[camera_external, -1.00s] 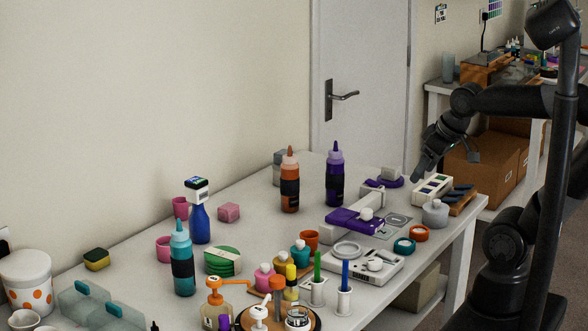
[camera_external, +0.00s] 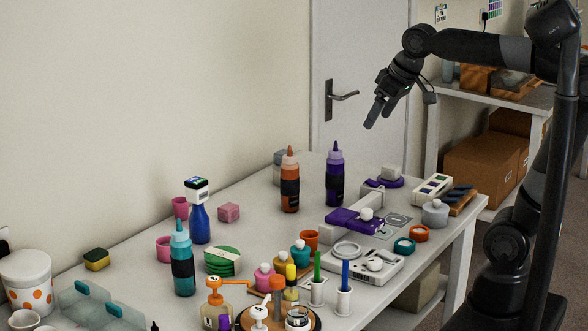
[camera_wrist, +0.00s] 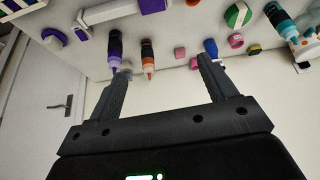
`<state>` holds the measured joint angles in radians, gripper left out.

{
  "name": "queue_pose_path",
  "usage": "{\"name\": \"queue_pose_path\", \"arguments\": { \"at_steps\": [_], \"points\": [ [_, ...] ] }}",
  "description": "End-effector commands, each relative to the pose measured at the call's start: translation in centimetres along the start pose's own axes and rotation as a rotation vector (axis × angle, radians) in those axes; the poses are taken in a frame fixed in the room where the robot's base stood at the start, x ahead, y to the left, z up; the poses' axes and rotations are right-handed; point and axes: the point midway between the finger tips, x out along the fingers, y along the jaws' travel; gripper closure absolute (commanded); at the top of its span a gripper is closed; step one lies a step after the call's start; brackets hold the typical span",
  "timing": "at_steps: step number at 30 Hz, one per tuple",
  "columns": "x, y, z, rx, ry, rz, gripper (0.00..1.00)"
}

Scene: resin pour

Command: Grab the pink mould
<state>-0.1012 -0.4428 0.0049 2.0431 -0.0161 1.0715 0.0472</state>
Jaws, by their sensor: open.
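A small pink block (camera_external: 229,212), which may be the pink mould, sits on the table near the wall, right of a blue bottle. It appears small in the wrist view (camera_wrist: 180,53). Two pink cups, one at the back (camera_external: 181,207) and one nearer (camera_external: 164,248), stand left of the block. I cannot tell for sure which pink thing is the mould. My gripper (camera_external: 371,115) is open and empty, high above the table's far right part, well apart from the pink things. Its spread fingers (camera_wrist: 160,75) show in the wrist view.
A purple bottle (camera_external: 335,176) and an orange bottle (camera_external: 290,182) stand between my gripper and the pink block. A blue bottle (camera_external: 200,218) is close to the block's left. The table front is crowded. A bare strip of table (camera_external: 255,235) lies before the block.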

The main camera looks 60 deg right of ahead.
Motion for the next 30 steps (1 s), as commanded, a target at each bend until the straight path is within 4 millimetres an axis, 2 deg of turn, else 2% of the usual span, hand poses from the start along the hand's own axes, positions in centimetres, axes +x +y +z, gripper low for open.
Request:
{"name": "queue_pose_path", "arguments": {
  "at_steps": [1, 6, 15, 24, 30],
  "points": [
    [0.3, -0.8, -2.1, -0.012, -0.007, -0.006, 0.23],
    [1.5, -3.2, -8.1, -0.039, -0.017, -0.021, 0.23],
    [5.5, -9.1, -17.5, -0.087, -0.037, -0.048, 0.23],
    [11.7, -16.6, -24.4, -0.132, -0.056, -0.073, 0.23],
    [16.1, -21.7, -27.2, -0.158, -0.067, -0.088, 0.23]
  ]
}}
